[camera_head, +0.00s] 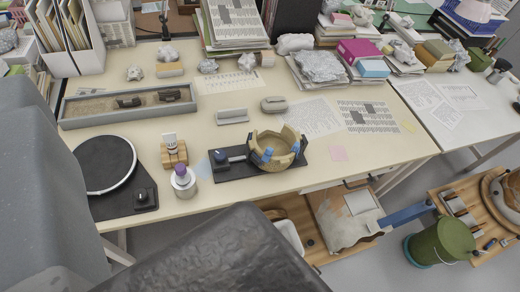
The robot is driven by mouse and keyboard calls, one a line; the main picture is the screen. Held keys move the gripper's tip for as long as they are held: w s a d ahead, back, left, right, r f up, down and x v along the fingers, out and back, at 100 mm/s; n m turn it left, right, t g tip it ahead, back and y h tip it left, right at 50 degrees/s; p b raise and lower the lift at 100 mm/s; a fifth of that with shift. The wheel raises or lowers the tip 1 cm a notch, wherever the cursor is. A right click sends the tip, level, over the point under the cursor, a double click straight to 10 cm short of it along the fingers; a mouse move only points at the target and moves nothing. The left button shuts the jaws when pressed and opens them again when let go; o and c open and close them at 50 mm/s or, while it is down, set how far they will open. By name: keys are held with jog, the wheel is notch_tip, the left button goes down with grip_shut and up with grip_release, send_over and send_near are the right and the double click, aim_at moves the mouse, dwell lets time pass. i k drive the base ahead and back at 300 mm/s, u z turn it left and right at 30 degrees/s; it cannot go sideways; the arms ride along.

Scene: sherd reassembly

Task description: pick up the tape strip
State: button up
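I cannot single out a tape strip with certainty at this size. A small wooden block (174,157) on the worktable (260,90) has a small whitish upright piece (170,139) on it. A partly rebuilt tan bowl (272,153) with blue pieces at its rim sits on a black base (232,171). A faint pale bluish patch lies on the table left of that base. No fingers of my gripper show, and nothing held can be seen.
A black turntable (104,163), a white jar with a purple top (183,182) and a grey tray of sherds (95,107) stand on the left. A dark textured shape (220,262) fills the bottom foreground. Books and papers crowd the back. A green bucket (440,240) stands lower right.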

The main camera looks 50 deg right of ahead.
aim_at(269, 152)
jog(key=i, duration=0.9)
jog(key=z, duration=0.05)
